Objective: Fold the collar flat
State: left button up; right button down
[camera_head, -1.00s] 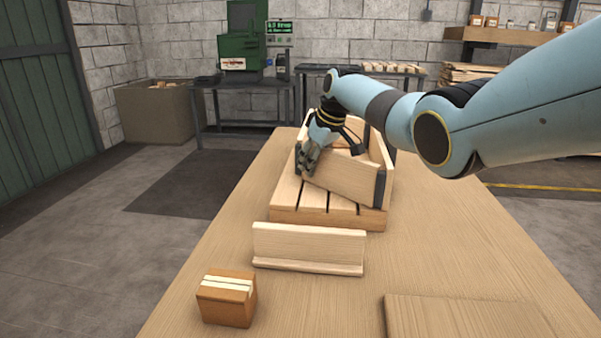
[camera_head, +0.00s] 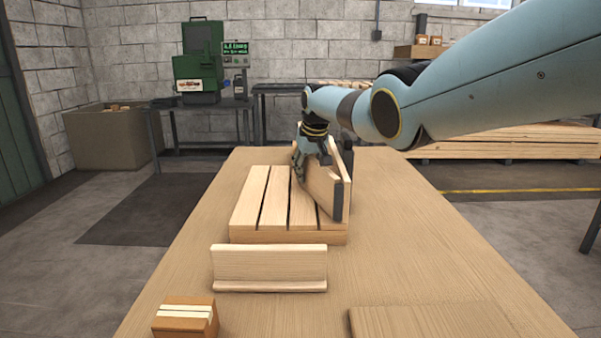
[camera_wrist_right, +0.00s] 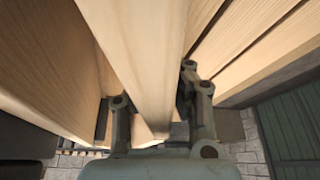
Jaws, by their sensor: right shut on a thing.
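The collar (camera_head: 324,190) is made of wooden boards with dark corner hinges. It stands on edge at the right side of the slatted pallet (camera_head: 262,200), its boards drawn close together into a narrow shape. My right gripper (camera_head: 309,165) is shut on the upper edge of its near left board. In the right wrist view the board (camera_wrist_right: 150,60) runs between the two fingers (camera_wrist_right: 158,98). The far end of the collar is partly hidden behind my gripper and arm. My left gripper is not in view.
On the table (camera_head: 400,240), a wooden ledge piece (camera_head: 268,263) stands before the pallet. A small brown block with pale strips (camera_head: 186,317) is at front left, a flat board (camera_head: 430,321) at front right. The pallet's left slats are bare.

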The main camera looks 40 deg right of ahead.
aim_at(314, 158)
jog(key=shift+d, duration=0.2)
jog(key=c, duration=1.3)
grip_release()
jog(key=shift+s+d, duration=0.1)
jog(key=v, duration=1.2)
